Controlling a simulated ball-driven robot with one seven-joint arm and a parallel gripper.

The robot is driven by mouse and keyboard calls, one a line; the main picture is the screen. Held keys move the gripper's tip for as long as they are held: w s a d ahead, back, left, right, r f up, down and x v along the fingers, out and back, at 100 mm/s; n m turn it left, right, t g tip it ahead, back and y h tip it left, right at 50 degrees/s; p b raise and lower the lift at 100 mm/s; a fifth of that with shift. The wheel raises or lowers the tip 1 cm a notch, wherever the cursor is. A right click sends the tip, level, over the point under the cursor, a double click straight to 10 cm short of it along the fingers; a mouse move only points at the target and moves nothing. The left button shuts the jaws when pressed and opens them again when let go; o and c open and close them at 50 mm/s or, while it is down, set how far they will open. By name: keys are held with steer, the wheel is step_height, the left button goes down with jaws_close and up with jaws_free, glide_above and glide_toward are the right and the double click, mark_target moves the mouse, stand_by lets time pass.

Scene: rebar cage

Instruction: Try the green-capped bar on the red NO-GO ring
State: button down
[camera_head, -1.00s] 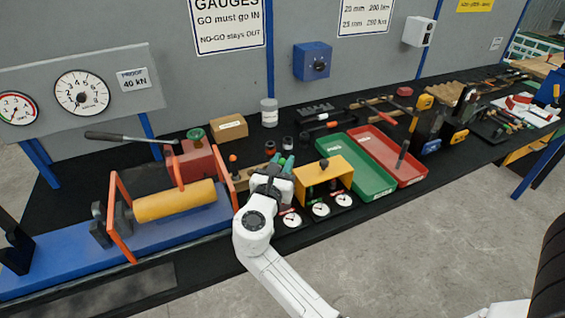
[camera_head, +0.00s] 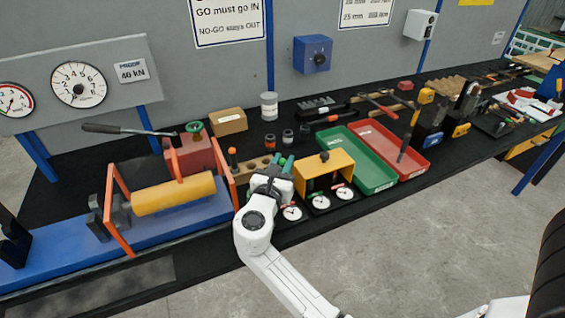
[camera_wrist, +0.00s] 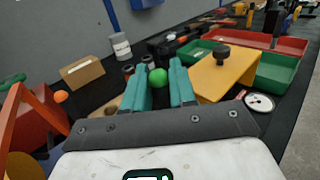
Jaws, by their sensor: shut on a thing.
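My gripper (camera_head: 284,163) has its teal fingers shut; they also show in the wrist view (camera_wrist: 170,86). Between them in the wrist view is the round green cap (camera_wrist: 158,77) of the bar. The bar's shaft below the cap is hidden by my fingers and wrist, so its lower end cannot be seen. Beyond the fingers, small dark ring-like pieces stand on the bench, one with an orange-red part (camera_head: 270,142). I cannot tell which is the red NO-GO ring, or whether the bar touches any ring.
A yellow stand (camera_head: 324,172) with dials in front is just right of my gripper. Green (camera_head: 372,183) and red (camera_head: 414,166) trays lie further right. An orange-capped bar (camera_head: 232,155) stands in a wooden rack at left. A cardboard box (camera_head: 228,121) stands behind.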

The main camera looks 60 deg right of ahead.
steer(key=c, duration=0.8)
jaws_free()
steer(key=shift+f, duration=0.1)
steer(key=b+v, duration=0.1)
steer(key=v, duration=0.9)
steer(key=shift+s+a, duration=0.1)
steer(key=shift+a, duration=0.25)
